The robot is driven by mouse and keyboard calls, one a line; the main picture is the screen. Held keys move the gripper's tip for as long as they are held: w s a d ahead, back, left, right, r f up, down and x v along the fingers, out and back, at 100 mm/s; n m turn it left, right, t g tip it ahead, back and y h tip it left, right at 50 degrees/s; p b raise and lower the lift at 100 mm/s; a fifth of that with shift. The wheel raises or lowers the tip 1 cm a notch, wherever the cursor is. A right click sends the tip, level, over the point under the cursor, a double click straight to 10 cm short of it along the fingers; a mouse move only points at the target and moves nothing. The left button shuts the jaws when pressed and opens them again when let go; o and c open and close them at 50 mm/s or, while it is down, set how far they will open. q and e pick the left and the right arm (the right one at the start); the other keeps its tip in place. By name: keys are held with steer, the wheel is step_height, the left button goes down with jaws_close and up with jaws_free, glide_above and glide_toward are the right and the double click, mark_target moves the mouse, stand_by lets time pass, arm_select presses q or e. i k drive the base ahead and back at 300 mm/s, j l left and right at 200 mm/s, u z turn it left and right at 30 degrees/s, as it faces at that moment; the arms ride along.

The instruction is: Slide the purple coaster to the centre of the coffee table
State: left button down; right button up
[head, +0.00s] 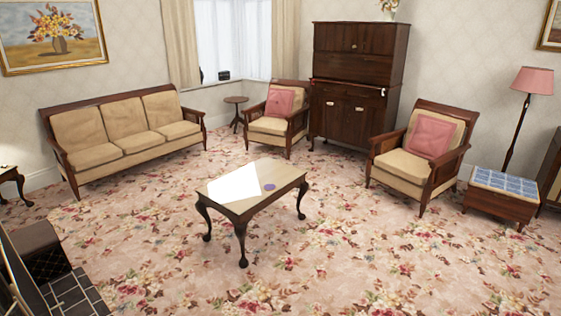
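The purple coaster (269,187) is a small round disc lying flat on the coffee table. The coffee table (272,173) is wooden with dark curved legs and stands on the carpet in the middle of the room. The coaster sits right of a bright white patch on the tabletop, which may be glare or a sheet; I cannot tell which. Neither of my grippers shows in the head view.
A beige sofa (122,132) stands at the left wall. Two armchairs (275,118) (420,155), a dark cabinet (352,80) and a tile-topped low table (503,190) stand behind and right. A dark hearth (70,297) is at lower left. Carpet around the coffee table is clear.

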mark_target(269, 187)
steer(key=i+j+z, duration=0.1)
steer(key=i+z, duration=0.3)
steer(key=i+j+z, duration=0.2)
steer(key=i+z, duration=0.2)
